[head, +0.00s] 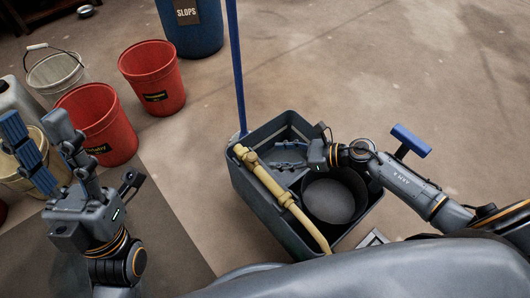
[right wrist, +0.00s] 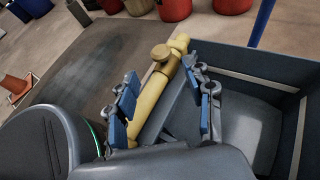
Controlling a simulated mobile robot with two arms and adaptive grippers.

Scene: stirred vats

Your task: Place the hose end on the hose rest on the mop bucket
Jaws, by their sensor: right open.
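The yellow hose end (head: 247,155) lies along the left rim of the dark mop bucket (head: 243,188), and the hose runs down to the bucket's near edge. My right gripper (head: 277,154) is open over the bucket, just right of the hose end. In the right wrist view, the hose end (right wrist: 159,80) shows between the spread blue-padded fingers of the right gripper (right wrist: 160,76), with gaps beside it. I cannot make out the hose rest under the hose. My left gripper (head: 48,150) is open and empty at the far left, fingers pointing up.
A round dark container (head: 329,199) sits in the bucket's right part. A blue pole (head: 236,65) rises at its back left corner. Red buckets (head: 152,75), a pale bucket (head: 56,76) and a blue slops barrel (head: 190,38) stand behind.

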